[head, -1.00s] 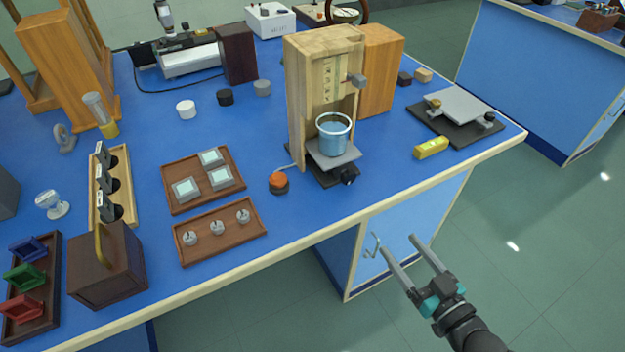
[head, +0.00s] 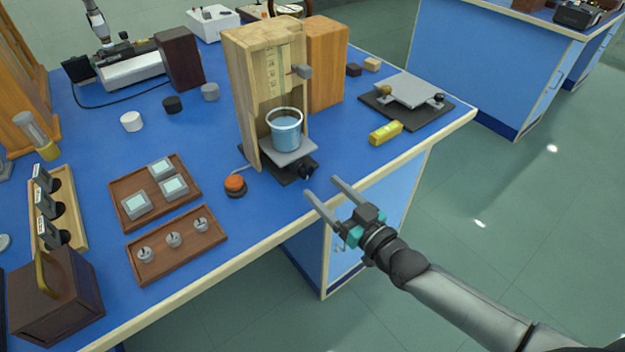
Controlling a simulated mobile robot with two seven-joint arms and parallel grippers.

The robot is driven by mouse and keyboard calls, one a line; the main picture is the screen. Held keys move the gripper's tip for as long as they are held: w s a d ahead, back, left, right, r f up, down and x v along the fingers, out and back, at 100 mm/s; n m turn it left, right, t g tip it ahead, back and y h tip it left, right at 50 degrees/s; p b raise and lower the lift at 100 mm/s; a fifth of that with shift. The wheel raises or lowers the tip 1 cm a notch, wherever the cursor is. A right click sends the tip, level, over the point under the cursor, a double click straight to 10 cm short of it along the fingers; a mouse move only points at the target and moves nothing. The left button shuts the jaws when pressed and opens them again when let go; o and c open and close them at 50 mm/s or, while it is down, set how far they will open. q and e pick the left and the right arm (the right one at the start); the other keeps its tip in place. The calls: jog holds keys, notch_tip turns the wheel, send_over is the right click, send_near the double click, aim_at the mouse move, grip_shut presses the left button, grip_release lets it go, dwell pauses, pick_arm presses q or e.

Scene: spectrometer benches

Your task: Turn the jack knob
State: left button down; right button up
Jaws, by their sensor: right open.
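A small lab jack with a grey top plate (head: 290,153) and black base stands at the foot of a wooden cabinet (head: 243,90). Its black knob (head: 306,171) faces the table's front edge. A blue beaker of liquid (head: 286,130) sits on the plate. My right gripper (head: 321,188) is open and empty, its fingertips just in front of and slightly below the knob in the picture, apart from it. A second, wider jack (head: 408,90) with a black base stands to the right, with a dark knob (head: 438,98) at its right end. My left gripper is out of view.
An orange-topped button (head: 235,185) lies left of the jack, and a yellow block (head: 386,133) to its right. Wooden trays (head: 180,252) with small weights and grey blocks lie further left. The floor at right is clear.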

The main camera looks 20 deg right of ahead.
aim_at(308, 173)
jog(key=b+x, duration=0.1)
jog(key=x, duration=0.3)
jog(key=shift+w, duration=0.2)
jog(key=shift+w+a, duration=0.15)
jog(key=shift+w, duration=0.15)
jog(key=c, duration=0.4)
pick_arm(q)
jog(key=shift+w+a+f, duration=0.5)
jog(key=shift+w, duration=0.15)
pick_arm(e)
grip_shut()
